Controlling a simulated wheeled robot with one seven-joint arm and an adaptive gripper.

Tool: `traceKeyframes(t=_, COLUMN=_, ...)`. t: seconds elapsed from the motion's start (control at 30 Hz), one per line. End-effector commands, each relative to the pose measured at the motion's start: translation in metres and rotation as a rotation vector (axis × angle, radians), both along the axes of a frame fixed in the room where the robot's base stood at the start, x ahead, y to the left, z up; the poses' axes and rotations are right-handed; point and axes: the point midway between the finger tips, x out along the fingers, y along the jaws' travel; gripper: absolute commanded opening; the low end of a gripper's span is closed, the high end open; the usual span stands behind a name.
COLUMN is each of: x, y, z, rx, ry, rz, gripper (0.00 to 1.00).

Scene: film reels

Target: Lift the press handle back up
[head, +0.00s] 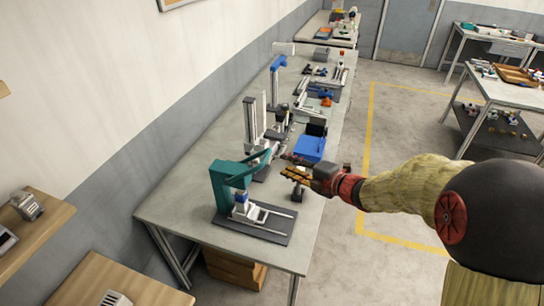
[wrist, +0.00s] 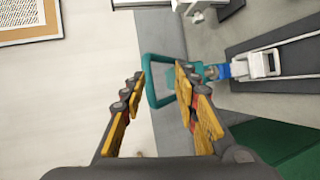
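The teal press (head: 222,178) stands on a dark base plate near the front end of the workbench. Its teal handle reaches toward the back right, close to my gripper (head: 292,168) in the head view. In the wrist view the handle (wrist: 149,84) shows as a teal loop beyond and between the fingertips of my gripper (wrist: 160,76), partly hidden behind the right finger. The fingers are spread apart with a gap between them. I cannot tell whether either finger touches the handle. The press's blue and white part (wrist: 262,64) lies to the right in the wrist view.
The grey workbench (head: 180,212) runs along the wall. A blue box (head: 310,148) sits just behind my gripper, and a grey upright column (head: 250,122) stands behind the press. More equipment crowds the bench farther back. Open floor (head: 395,125) lies to the right.

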Motion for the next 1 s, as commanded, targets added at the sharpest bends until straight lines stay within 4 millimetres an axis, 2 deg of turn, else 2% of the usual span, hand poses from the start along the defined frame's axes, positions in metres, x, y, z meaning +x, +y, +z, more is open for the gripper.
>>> traceKeyframes(t=0.1, x=-0.009, y=0.014, z=0.015, rx=0.000, ry=-0.084, rz=0.074, gripper=0.31)
traceKeyframes(t=0.17, x=-0.009, y=0.016, z=0.017, rx=-0.008, ry=-0.106, rz=0.085, gripper=0.31)
traceKeyframes(t=0.27, x=-0.004, y=0.021, z=0.015, rx=-0.018, ry=-0.113, rz=0.087, gripper=0.31)
traceKeyframes(t=0.7, x=0.037, y=0.064, z=0.002, rx=-0.017, ry=-0.111, rz=0.085, gripper=0.31)
traceKeyframes(t=1.0, x=0.043, y=0.070, z=0.001, rx=-0.017, ry=-0.110, rz=0.081, gripper=0.31)
